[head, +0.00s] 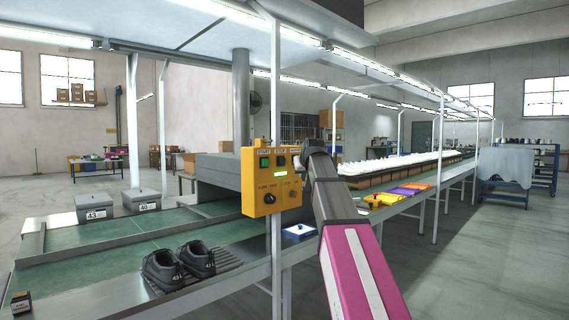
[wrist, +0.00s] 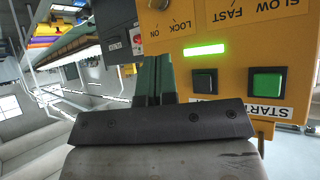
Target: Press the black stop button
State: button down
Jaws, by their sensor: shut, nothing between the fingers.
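The yellow control box (head: 271,200) is mounted on a post beside the line. In the wrist view the box (wrist: 222,50) appears upside down, close up. The black stop button (wrist: 205,82) sits beside the green start button (wrist: 267,84); the label under the black one is mostly hidden by my gripper. In the head view the black button (head: 280,161) is right of the green one (head: 264,162). My gripper (wrist: 159,60) is shut and empty, in front of the box. In the wrist view its fingers are left of the black button, apart from it.
A lit green display (wrist: 204,50) and knobs are on the box. A dark panel with a red button (wrist: 137,40) is beside it in the wrist view. Black shoes (head: 163,271) stand on the line below, with grey boxes (head: 96,206) behind. The aisle floor at right is clear.

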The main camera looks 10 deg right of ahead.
aim_at(282, 161)
jog(key=r, duration=0.3)
jog(key=shift+w+d+r, duration=0.2)
jog(key=shift+d+r, duration=0.05)
jog(key=shift+r, duration=0.05)
jog(key=shift+w+a, duration=0.1)
jog(key=w+a, duration=0.5)
jog(key=w, duration=0.2)
dwell(0.3)
dwell(2.0)
jog(key=shift+w+a, duration=0.25)
jog(key=shift+w, duration=0.05)
jog(key=shift+w+a, duration=0.35)
jog(key=shift+w, duration=0.1)
dwell(1.1)
jog(key=shift+s+d, duration=0.55)
jog(key=shift+s, duration=0.25)
